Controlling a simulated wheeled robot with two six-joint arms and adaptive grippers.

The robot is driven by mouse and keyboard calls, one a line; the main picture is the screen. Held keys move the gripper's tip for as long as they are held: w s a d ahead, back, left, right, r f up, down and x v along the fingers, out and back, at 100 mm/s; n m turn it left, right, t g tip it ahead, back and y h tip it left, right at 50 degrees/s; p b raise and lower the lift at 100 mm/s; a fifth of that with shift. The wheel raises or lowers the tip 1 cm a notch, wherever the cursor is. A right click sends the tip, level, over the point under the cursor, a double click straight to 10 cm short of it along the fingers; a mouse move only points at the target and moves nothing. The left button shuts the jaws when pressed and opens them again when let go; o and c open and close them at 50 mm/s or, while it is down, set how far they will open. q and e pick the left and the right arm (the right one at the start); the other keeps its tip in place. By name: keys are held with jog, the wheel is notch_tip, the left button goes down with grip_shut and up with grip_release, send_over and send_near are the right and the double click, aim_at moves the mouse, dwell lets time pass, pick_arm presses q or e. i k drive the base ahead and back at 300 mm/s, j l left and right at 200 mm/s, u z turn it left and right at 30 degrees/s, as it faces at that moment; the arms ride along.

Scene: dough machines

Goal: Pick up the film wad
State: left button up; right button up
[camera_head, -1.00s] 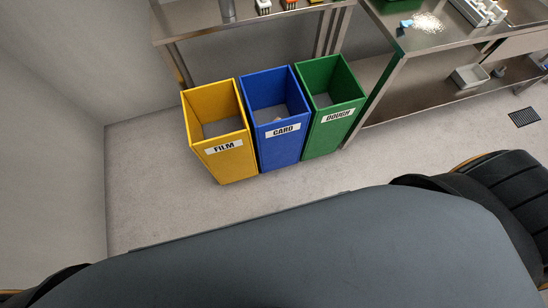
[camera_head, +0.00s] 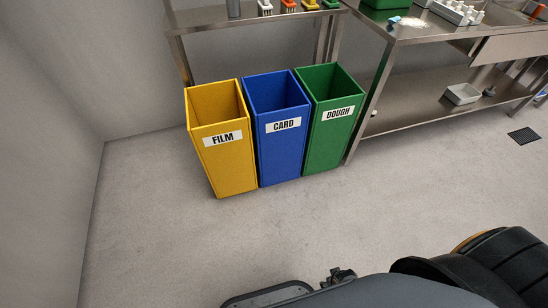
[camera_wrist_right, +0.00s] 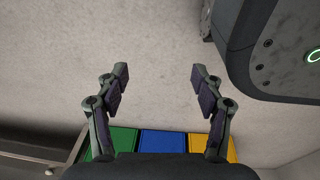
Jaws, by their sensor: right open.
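I cannot make out a film wad in either view. The yellow bin labelled FILM (camera_head: 222,155) stands on the floor at the left of a row of three; its bottom inside is hidden from this angle. My right gripper (camera_wrist_right: 160,72) is open and empty over bare floor in the right wrist view. That view also shows the yellow bin (camera_wrist_right: 220,150) at its lower edge. My left gripper is in neither view.
The blue CARD bin (camera_head: 281,145) and green DOUGH bin (camera_head: 333,130) stand beside the yellow one. A steel shelf unit (camera_head: 215,17) is behind, with brushes on top. A steel table (camera_head: 420,35) is at right, holding white powder and a small blue item. The floor before the bins is clear.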

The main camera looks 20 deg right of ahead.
aim_at(393, 21)
jog(key=z, duration=1.3)
jog(key=i+u, duration=0.1)
jog(key=u, duration=0.45)
jog(key=i+l+u, duration=0.35)
jog(key=i+l, duration=0.25)
jog(key=i+l+u, duration=0.3)
jog(key=i+l, duration=0.4)
jog(key=l, duration=0.1)
